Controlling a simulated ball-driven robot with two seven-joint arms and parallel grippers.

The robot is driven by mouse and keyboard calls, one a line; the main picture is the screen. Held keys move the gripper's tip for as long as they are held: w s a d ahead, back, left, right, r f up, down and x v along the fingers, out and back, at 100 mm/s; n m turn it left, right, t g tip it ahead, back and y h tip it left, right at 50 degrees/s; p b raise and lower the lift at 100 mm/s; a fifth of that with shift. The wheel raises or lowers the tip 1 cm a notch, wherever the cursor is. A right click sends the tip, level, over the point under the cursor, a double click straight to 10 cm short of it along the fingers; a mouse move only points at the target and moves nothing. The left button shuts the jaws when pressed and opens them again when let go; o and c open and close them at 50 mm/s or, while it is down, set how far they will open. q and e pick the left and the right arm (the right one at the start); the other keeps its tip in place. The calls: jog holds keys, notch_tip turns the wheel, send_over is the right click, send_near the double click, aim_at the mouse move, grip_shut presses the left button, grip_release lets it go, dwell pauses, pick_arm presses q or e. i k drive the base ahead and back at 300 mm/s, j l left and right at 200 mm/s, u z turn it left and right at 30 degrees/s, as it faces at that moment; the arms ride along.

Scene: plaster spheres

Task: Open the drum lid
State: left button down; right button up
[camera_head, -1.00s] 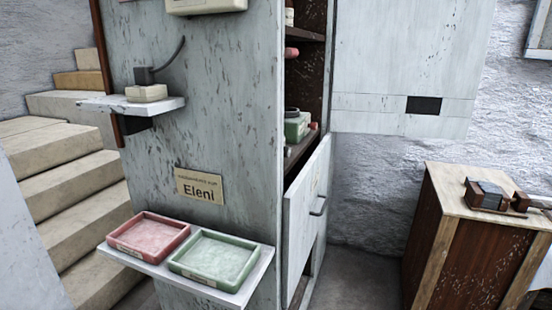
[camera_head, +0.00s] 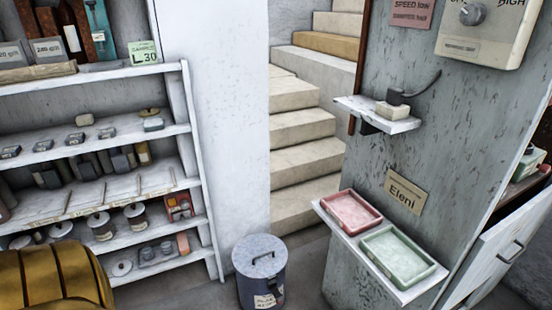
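A grey metal drum (camera_head: 261,284) stands on the floor at the bottom middle of the head view, between the shelves and the grey panel. Its round lid (camera_head: 259,256) lies on top and has a dark bar handle. The lid looks closed. A pale label with markings shows low on the drum's front. Neither of my grippers is in view.
A white shelf unit (camera_head: 187,128) with jars, tins and blocks stands at left. Stone steps (camera_head: 303,160) rise behind. A ledge holds a red tray (camera_head: 351,212) and a green tray (camera_head: 398,254). A yellow-brown ribbed object (camera_head: 55,280) fills the bottom left. An open cabinet door (camera_head: 505,250) stands at right.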

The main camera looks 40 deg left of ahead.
aim_at(260, 252)
jog(key=u, duration=1.5)
